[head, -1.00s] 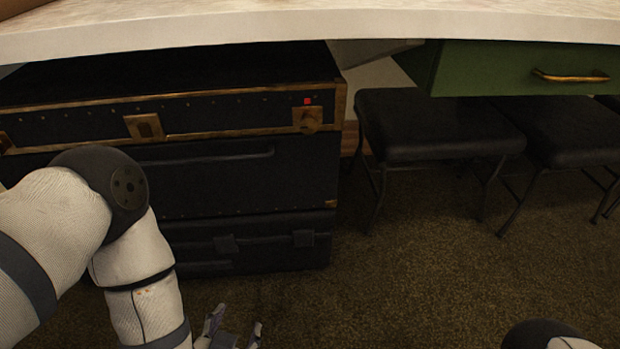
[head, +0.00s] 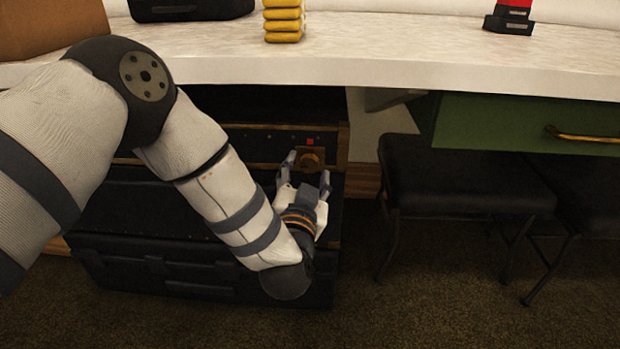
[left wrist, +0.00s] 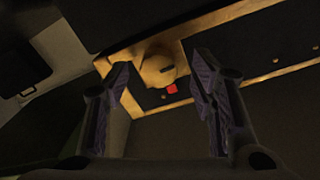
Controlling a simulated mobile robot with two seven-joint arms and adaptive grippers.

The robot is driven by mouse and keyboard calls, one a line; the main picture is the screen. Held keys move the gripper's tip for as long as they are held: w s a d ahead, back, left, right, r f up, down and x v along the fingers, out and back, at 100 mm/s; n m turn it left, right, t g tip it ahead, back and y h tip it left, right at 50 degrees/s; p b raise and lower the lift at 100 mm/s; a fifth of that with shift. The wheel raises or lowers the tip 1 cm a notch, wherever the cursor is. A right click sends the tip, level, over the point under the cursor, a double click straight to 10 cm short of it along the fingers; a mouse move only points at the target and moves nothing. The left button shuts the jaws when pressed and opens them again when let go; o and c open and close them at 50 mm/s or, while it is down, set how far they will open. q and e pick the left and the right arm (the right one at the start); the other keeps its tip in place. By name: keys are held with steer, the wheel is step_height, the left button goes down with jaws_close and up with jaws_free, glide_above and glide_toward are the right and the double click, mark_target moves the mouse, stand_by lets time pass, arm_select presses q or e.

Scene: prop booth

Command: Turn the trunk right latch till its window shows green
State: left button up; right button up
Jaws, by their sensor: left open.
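The black trunk with brass trim (head: 240,135) stands under the counter. Its right latch (head: 309,160) is a brass plate with a round knob, and the small window (head: 310,142) above the knob shows red. In the left wrist view the latch knob (left wrist: 158,70) and the red window (left wrist: 172,88) show beyond the fingers. My left gripper (head: 308,172) is open and empty, its fingers pointing at the latch, one to each side of the knob in the head view. Whether they touch the latch cannot be told. My right gripper is not in view.
The white counter (head: 400,62) overhangs the trunk. Dark cases (head: 200,265) are stacked below it. A green drawer (head: 520,125) and black stools (head: 455,175) stand to the right. Yellow blocks (head: 284,20) are on the counter. The carpet in front is clear.

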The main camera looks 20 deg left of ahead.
arm_select(q)
steer(key=shift+w+a, duration=0.1)
steer(key=shift+w, duration=0.5)
steer(key=c, duration=1.1)
steer(key=shift+c, duration=0.2)
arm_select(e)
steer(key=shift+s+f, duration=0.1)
